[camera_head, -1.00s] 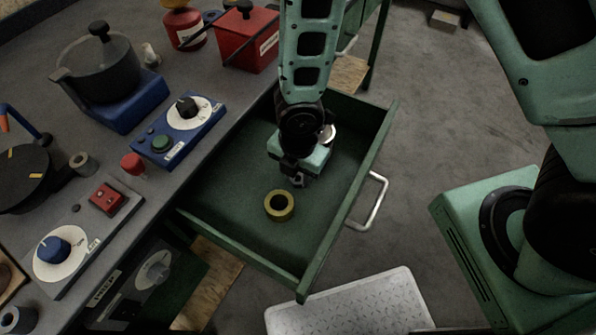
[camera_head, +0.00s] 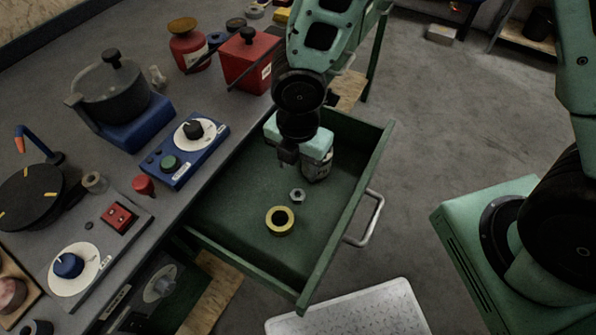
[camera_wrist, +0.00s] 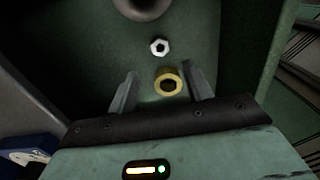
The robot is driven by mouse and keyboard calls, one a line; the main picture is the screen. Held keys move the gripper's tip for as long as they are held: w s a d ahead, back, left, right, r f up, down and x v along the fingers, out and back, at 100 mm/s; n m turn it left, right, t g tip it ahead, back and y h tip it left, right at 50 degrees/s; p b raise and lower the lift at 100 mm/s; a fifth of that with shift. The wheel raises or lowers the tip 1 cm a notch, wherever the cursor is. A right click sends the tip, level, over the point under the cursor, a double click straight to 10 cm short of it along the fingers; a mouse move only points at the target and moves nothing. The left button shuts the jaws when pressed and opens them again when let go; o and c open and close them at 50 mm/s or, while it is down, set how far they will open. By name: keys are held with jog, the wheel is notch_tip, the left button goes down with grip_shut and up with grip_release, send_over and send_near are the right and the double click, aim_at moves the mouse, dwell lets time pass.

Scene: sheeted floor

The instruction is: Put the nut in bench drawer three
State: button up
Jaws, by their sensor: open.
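The nut (camera_head: 297,195) is a small grey hexagonal piece lying on the floor of the open green drawer (camera_head: 237,258). It also shows in the wrist view (camera_wrist: 159,46), just beyond a yellow ring. My gripper (camera_head: 288,158) is over the drawer, above and behind the nut in the head view. In the wrist view its two fingers (camera_wrist: 160,88) are apart with nothing held between them; the yellow ring shows in the gap, lower down. The nut lies apart from the fingers.
The yellow ring (camera_head: 279,220) lies in the drawer in front of the nut. The drawer's walls and its handle (camera_head: 366,222) stand around this space. The workbench at left carries a blue control box (camera_head: 181,150), a pot (camera_head: 112,90) and a red box (camera_head: 247,62).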

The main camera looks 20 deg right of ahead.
jog(key=s+d+r+m, duration=0.2)
jog(key=s+r+m, duration=0.3)
jog(key=r+m, duration=0.3)
jog(key=s+d+r+m, duration=0.2)
jog(key=s+r+m, duration=0.4)
jog(key=r+m, duration=0.3)
jog(key=shift+r+m+y, duration=0.3)
jog(key=shift+m, duration=0.9)
jog(key=shift+s, duration=0.1)
